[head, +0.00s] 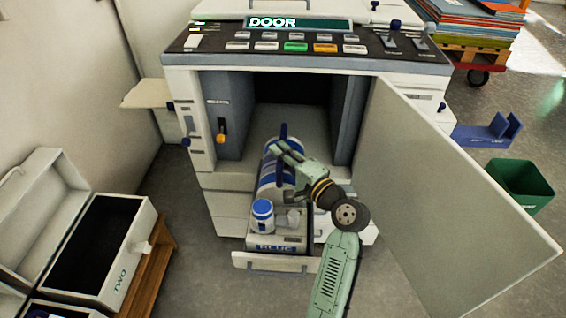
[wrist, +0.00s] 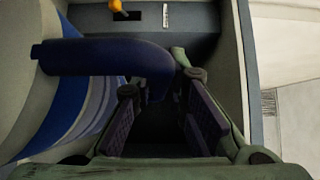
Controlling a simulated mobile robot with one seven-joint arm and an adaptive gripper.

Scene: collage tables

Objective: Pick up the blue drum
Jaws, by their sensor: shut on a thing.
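The blue drum (head: 266,182) is a white cylinder with blue bands, lying on the pulled-out tray in front of the copier's open bay. A dark blue handle (wrist: 85,57) reaches from the drum across the wrist view. My gripper (head: 280,150) is over the drum's right side, partly covering it. In the wrist view the fingers (wrist: 160,88) are around the handle's end and shut on it. The drum's banded side (wrist: 75,105) fills the left of that view. The tray is labelled BLUE (head: 277,247).
The copier door (head: 455,190) is swung open to the right of my arm. The copier's display (head: 300,23) reads DOOR. An open box (head: 125,270) labelled TWO is at left.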

